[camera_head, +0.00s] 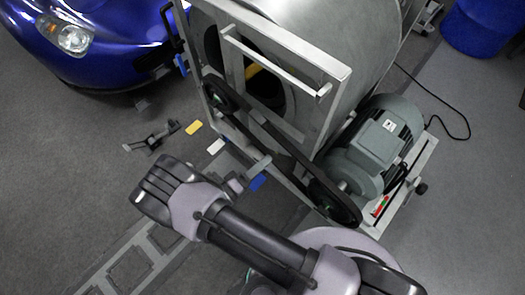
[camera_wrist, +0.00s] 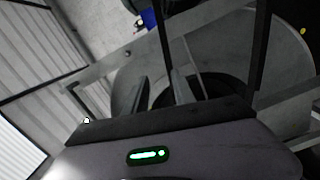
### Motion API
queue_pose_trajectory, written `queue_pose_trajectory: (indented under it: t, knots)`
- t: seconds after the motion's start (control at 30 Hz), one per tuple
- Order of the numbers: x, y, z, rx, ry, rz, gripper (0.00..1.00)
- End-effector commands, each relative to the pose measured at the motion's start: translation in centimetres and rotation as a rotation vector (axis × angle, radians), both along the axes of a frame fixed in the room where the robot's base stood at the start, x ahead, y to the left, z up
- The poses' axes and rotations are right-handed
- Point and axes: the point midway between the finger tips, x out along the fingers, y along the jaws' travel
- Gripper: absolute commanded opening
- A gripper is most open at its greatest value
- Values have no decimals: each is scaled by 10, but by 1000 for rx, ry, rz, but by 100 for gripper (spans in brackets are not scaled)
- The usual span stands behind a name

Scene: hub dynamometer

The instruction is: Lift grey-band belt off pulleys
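In the head view a dark belt (camera_head: 268,128) runs around a pulley (camera_head: 216,94) at the upper left and a pulley (camera_head: 335,203) by the motor at the lower right. I cannot make out its grey band. In the wrist view my gripper (camera_wrist: 158,88) has two fingers standing apart, with a gap between them. Dark strands rise behind them, one (camera_wrist: 162,38) close to the right finger and one farther right; I cannot tell for sure that they are the belt. I see nothing clearly held. In the head view I cannot make out the gripper behind my arm.
A grey motor (camera_head: 378,143) sits right of the belt. A large drum (camera_head: 345,35) in a metal frame (camera_head: 285,62) stands behind it. A blue car (camera_head: 95,35) is at the upper left. Yellow (camera_head: 193,127), white (camera_head: 216,146) and blue (camera_head: 258,182) pieces show left of the belt.

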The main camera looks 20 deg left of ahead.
Motion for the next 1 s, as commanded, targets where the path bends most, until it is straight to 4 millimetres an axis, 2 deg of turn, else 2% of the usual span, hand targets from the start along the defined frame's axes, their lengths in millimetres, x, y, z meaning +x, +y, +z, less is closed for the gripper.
queue_pose_trajectory:
  t: [0.07, 0.17, 0.7, 1.0]
  knots:
    - [-6, 5, -14, -5, -21, 64, 31]
    - [-4, 5, -17, -2, -31, 85, 31]
    - [74, -29, -18, -4, -26, 77, 31]
    - [97, -37, -17, -5, -25, 80, 31]
